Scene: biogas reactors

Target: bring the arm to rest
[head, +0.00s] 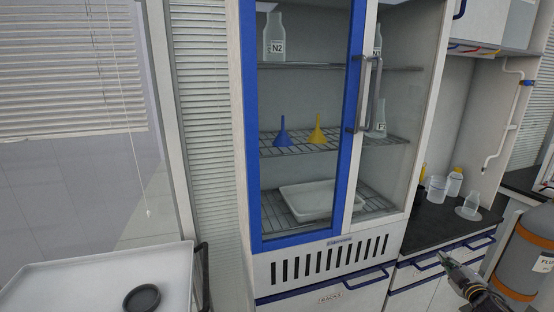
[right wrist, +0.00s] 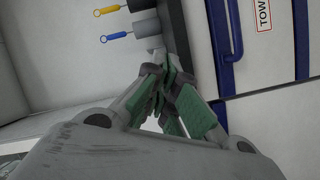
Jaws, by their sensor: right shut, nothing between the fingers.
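My right gripper (head: 443,258) is at the lower right of the head view, in front of the drawers below the dark counter. Its fingers are together with nothing between them. In the right wrist view the green-padded fingers of the right gripper (right wrist: 168,72) meet near the middle of the picture, close to a white cabinet front (right wrist: 265,70) with a blue handle. Whether they touch it I cannot tell. My left gripper is not in view.
A blue-framed glass cabinet (head: 250,130) holds bottles, a blue funnel (head: 282,136), a yellow funnel (head: 317,132) and a white tray (head: 305,200). Bottles stand on the dark counter (head: 430,222). A grey cylinder with orange bands (head: 525,250) is at right. A white tray (head: 85,272) holds a black ring.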

